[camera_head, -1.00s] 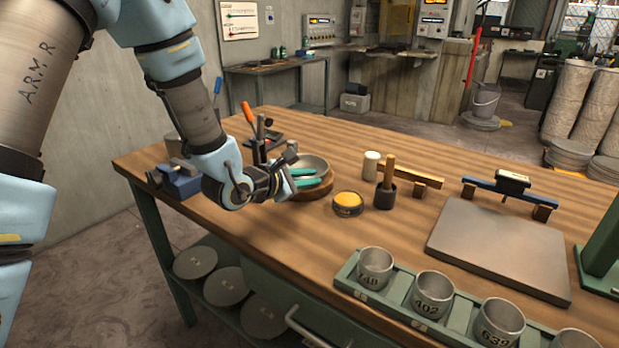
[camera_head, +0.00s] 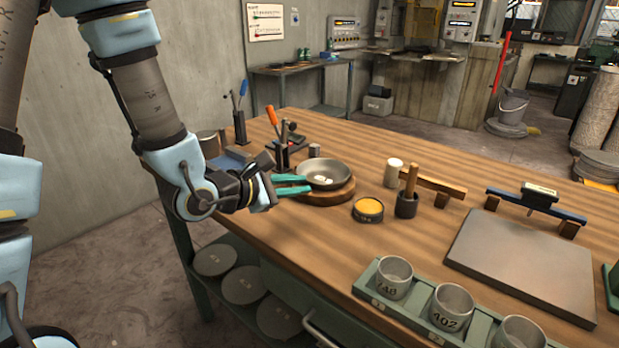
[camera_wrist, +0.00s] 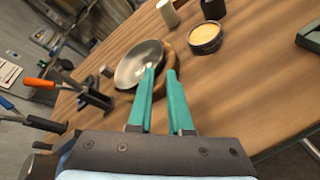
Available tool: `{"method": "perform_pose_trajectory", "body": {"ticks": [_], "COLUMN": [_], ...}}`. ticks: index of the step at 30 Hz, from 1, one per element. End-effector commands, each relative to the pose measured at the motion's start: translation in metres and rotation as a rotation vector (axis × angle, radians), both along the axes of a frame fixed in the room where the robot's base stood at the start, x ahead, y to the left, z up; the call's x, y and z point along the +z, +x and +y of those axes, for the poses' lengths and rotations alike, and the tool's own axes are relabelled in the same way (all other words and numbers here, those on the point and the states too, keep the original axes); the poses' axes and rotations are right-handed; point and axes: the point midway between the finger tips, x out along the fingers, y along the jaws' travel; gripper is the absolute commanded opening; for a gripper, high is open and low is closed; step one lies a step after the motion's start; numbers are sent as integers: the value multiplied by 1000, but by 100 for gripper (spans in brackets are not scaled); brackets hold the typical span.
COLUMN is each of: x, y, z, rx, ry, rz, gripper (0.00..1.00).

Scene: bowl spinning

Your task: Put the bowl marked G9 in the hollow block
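A shallow grey metal bowl (camera_head: 325,169) rests on a round wooden block (camera_head: 330,197) near the table's left end. It has a small pale mark inside, too small to read. In the wrist view the bowl (camera_wrist: 128,72) sits toward the left of the block (camera_wrist: 173,66), whose hollow is hidden. I cannot tell how deep the bowl sits. My gripper (camera_head: 308,184) has teal fingers pointing right at the bowl's left side. In the wrist view my gripper (camera_wrist: 160,70) shows a gap between its fingers; the left tip overlaps the bowl's near rim. I cannot tell if it touches.
A tin of yellow stuff (camera_head: 368,210) and a dark pot with a wooden handle (camera_head: 406,204) stand right of the block. An orange-handled tool stand (camera_head: 281,150) is behind my gripper. A green rack (camera_head: 408,318) with numbered cups lines the front edge; a grey plate (camera_head: 520,262) lies right.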

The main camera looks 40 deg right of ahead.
Motion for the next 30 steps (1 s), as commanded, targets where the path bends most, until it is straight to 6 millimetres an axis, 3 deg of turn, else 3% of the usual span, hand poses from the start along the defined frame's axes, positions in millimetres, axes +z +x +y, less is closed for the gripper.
{"method": "perform_pose_trajectory", "body": {"ticks": [11, 14, 17, 20, 24, 27, 30], "x": [2, 0, -7, -16, -24, -25, -23], "y": [0, 11, 38, 75, 116, 128, 127], "z": [7, 14, 37, 79, 156, 214, 269], "rx": [1, 13, 34, 41, -23, -124, -268], "ry": [3, 43, 164, 371, 712, 934, 1115], "rz": [-3, -60, -207, -397, -607, -681, -704], "gripper": [18, 18, 18, 18, 18, 18, 18]}}
